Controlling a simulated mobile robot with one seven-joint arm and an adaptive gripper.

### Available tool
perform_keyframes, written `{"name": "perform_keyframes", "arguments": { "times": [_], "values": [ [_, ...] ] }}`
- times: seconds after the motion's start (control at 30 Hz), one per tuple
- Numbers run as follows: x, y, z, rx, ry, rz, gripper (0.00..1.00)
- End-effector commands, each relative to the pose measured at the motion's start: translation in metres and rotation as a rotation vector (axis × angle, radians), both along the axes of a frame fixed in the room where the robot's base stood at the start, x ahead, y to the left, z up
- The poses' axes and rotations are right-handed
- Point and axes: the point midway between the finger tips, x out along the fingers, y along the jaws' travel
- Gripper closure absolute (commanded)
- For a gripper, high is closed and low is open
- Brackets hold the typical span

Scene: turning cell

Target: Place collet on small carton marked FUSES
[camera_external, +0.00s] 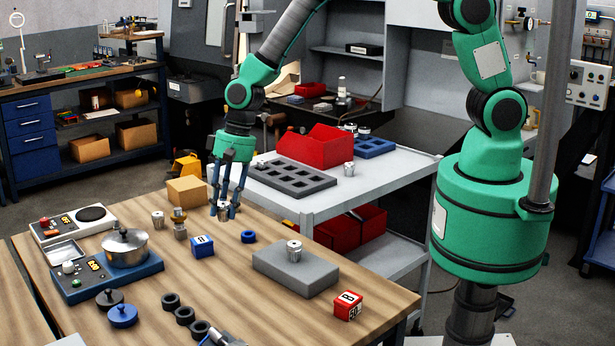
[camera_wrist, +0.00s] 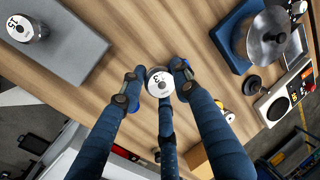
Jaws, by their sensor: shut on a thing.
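My gripper (camera_external: 224,207) is shut on a silver collet (camera_wrist: 160,82) with a white top face that appears marked 3. The collet hangs between the blue fingertips, over the rear part of the wooden table; its lower part is hard to see in the external view. A small blue carton (camera_external: 203,247) with a white label stands on the table in front of my gripper. A small red carton (camera_external: 348,305) with a white label stands near the table's front right. I cannot read FUSES on either carton. A plain cardboard box (camera_external: 187,191) stands left of my gripper.
A grey block (camera_external: 295,270) bears another collet (camera_external: 294,251), marked 15 in the wrist view. Left are a collet (camera_external: 158,220), a brass-topped fitting (camera_external: 180,224) and a pot (camera_external: 125,247) on a blue unit.

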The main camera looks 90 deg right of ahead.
Motion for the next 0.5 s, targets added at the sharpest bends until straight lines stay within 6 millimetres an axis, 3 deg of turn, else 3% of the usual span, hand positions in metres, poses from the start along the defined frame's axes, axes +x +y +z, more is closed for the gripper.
{"name": "perform_keyframes", "arguments": {
  "times": [0.2,0.5],
  "values": [
    [0.024,-0.076,0.005,-0.002,0.000,-0.098,0.99],
    [0.042,-0.180,0.006,-0.005,0.003,-0.227,0.99]
  ]
}}
